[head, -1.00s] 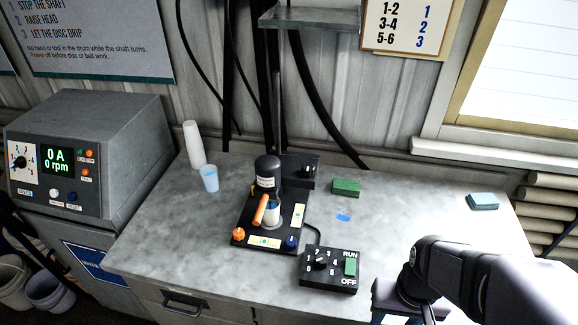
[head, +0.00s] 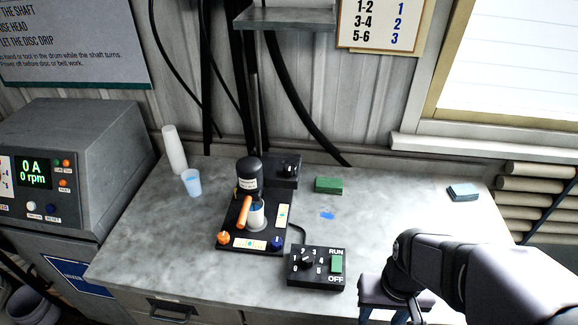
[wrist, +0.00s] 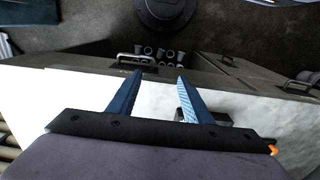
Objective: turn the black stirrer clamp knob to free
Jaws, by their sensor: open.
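The small bench stirrer stands mid-bench in the head view, with a black motor (head: 248,178), an orange handle (head: 244,212) and a cup under it. A black knob (head: 290,169) shows on the black block behind and right of the motor; it looks like the clamp knob, but its setting is too small to read. My gripper (head: 398,316) is at the bench's front edge, to the right of the stirrer and well apart from it. In the wrist view my gripper (wrist: 160,74) has its two blue fingers apart with nothing between them.
A black control box (head: 316,268) with a dial and green switch sits between stirrer and gripper. White cups (head: 175,150), a blue cup (head: 191,182), a green block (head: 328,185) and a blue block (head: 463,192) stand on the bench. The bench's right middle is clear.

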